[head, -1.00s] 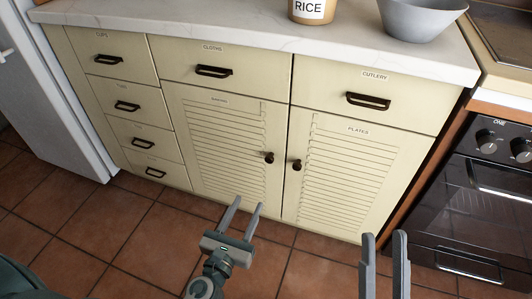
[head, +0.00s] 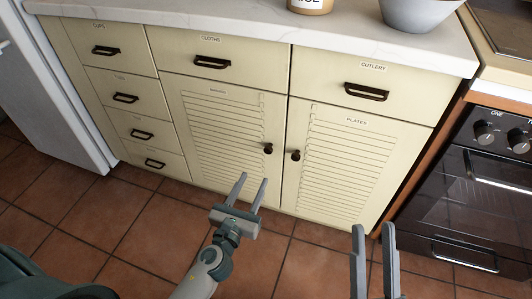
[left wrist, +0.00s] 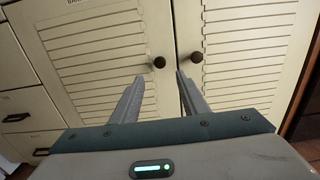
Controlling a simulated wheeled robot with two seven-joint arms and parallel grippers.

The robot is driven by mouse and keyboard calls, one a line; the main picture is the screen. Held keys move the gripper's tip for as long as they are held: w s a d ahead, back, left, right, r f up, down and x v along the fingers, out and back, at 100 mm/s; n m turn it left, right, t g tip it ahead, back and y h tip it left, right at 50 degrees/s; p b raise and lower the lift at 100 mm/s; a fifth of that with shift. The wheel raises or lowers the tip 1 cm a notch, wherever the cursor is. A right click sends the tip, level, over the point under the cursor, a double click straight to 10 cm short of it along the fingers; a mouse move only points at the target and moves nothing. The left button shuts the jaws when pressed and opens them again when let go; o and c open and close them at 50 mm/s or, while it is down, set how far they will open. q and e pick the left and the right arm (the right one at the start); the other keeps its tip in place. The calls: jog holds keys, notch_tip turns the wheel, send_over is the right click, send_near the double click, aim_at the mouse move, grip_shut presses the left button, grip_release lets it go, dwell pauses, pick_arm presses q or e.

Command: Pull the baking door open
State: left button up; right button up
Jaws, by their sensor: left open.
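The baking door (head: 215,133) is a cream louvred cupboard door, left of the plates door (head: 345,155), and it is shut. Its dark round knob (head: 268,149) sits near its right edge; in the left wrist view the knob (left wrist: 159,63) is beyond my fingertips, a little above and between them. My left gripper (head: 252,181) is open and empty, in front of and below the knob, not touching it. It also shows in the left wrist view (left wrist: 160,76). My right gripper (head: 373,230) shows two finger tips with a gap between them, empty, low in front of the plates door.
The plates door's knob (head: 295,155) is close beside the baking knob. Drawers with dark handles (head: 211,62) lie above and to the left. An oven (head: 480,190) stands at right, a white appliance (head: 50,90) at left. The tiled floor (head: 130,225) in front is clear.

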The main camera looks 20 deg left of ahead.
aim_at(267, 151)
pick_arm(q)
jog(key=w, duration=1.1)
jog(key=shift+d, duration=0.2)
jog(key=shift+w, duration=0.7)
pick_arm(e)
jog(key=shift+w+d+r+t, duration=0.15)
jog(key=shift+d+r+t, duration=0.25)
jog(key=shift+r, duration=0.15)
pick_arm(q)
grip_shut()
pick_arm(e)
jog(key=shift+a+f, duration=0.15)
jog(key=shift+f, duration=0.1)
